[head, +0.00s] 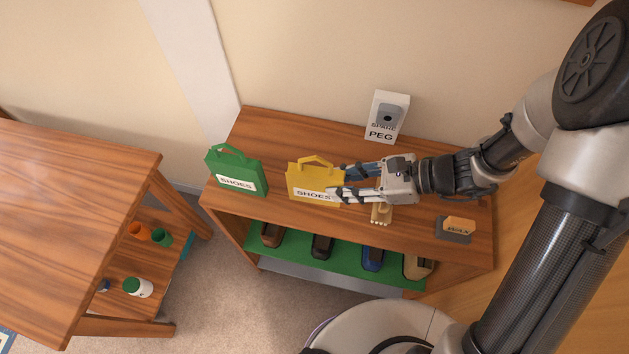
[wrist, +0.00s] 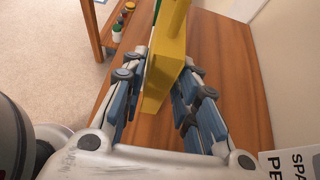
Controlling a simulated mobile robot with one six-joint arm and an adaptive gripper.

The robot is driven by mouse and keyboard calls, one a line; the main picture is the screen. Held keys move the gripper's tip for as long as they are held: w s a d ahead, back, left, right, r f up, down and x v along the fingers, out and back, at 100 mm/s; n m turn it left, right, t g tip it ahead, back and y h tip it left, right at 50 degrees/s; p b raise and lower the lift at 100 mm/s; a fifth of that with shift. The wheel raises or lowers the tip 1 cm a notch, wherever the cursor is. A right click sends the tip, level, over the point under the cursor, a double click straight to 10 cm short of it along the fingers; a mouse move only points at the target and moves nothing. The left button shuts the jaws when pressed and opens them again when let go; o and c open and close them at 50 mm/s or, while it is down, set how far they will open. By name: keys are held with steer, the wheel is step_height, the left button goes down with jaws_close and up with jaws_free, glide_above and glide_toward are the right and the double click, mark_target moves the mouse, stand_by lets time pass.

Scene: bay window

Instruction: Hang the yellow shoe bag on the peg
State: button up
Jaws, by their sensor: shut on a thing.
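The yellow shoe bag (head: 303,181), marked SHOES, is upright at the front of the wooden bench top, with its handle upward. My gripper (head: 338,182) reaches it from the right and is shut on its right end. In the wrist view the yellow bag (wrist: 168,65) stands between my two fingers (wrist: 160,90). I cannot tell whether its base touches the bench. The peg (head: 387,115) is a grey piece on a white plate labelled SPARE PEG, at the back of the bench by the wall. Part of that label (wrist: 295,165) shows at lower right in the wrist view.
A green SHOES bag (head: 236,172) stands left of the yellow one on the bench (head: 285,137). A wooden brush (head: 381,214) and a dark block with an orange top (head: 456,228) lie to the right. Several shoes (head: 322,246) sit below. A wooden table (head: 70,200) stands at left.

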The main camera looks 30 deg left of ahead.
mark_target(333, 171)
jaws_close()
steer(key=shift+r, duration=0.1)
step_height(333, 171, up, 6)
steer(key=p, duration=0.5)
stand_by(0.6)
